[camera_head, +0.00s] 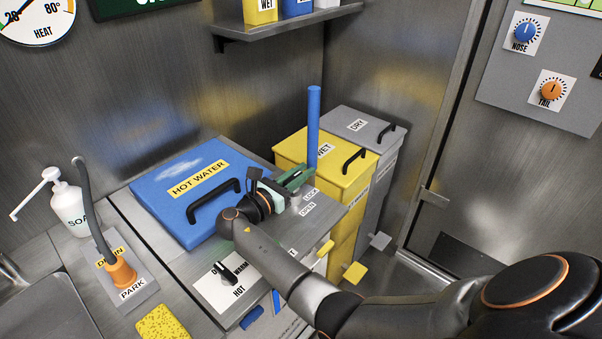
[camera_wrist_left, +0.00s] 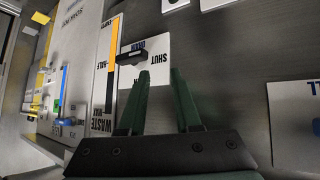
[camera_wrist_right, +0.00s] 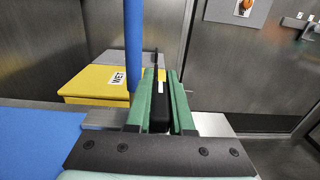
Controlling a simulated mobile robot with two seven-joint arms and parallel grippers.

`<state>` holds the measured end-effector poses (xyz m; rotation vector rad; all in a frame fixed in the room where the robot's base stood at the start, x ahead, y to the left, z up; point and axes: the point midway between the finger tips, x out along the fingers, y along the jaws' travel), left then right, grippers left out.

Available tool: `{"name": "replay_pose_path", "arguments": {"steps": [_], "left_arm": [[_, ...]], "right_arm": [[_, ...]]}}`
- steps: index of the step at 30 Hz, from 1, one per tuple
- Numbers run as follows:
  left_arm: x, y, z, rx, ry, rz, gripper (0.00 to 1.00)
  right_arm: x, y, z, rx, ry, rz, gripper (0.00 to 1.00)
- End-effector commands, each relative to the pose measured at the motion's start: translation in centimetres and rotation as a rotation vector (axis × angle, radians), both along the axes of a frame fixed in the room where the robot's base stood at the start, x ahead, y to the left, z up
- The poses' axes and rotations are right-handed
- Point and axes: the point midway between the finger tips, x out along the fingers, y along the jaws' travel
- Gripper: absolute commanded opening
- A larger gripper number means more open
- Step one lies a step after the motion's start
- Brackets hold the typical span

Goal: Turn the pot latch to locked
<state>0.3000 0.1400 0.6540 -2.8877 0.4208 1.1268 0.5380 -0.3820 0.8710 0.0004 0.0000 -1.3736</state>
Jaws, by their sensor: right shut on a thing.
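The latch (camera_wrist_right: 160,112), a black bar with a small pale mark, shows in the right wrist view between the green fingers of my right gripper (camera_wrist_right: 164,92). The fingers are shut on it. In the head view my right gripper (camera_head: 298,180) is beside the LOCK label (camera_head: 311,194), with the OPEN label (camera_head: 307,209) nearer the front; it hides most of the latch, so which label it points at cannot be told. My left gripper (camera_wrist_left: 158,98) is open and empty in the left wrist view, in front of a grey panel; it is out of the head view.
A blue HOT WATER lid (camera_head: 165,200) with a black handle lies left of the right gripper. A blue upright post (camera_head: 313,125) stands just behind it. Yellow WET (camera_head: 290,148) and grey DRY (camera_head: 340,118) bins stand behind. A warm/hot knob (camera_head: 229,273) is in front.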

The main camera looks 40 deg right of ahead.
Motion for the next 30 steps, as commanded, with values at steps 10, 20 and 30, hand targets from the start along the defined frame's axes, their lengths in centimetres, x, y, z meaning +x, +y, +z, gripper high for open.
{"name": "replay_pose_path", "arguments": {"steps": [10, 20, 30], "left_arm": [[-0.03, 0.14, -0.05, 0.003, 0.001, 0.001, 0.32], [-0.05, 0.29, -0.11, 0.005, 0.002, 0.002, 0.32], [-0.16, 0.51, -0.22, 0.011, 0.005, 0.002, 0.32]], "right_arm": [[0.00, -0.24, 0.29, -0.005, -0.005, -0.005, 0.22], [-0.02, -0.12, 0.10, -0.002, -0.001, -0.003, 0.50], [-0.03, -0.07, 0.03, -0.001, 0.000, -0.001, 0.50]]}}
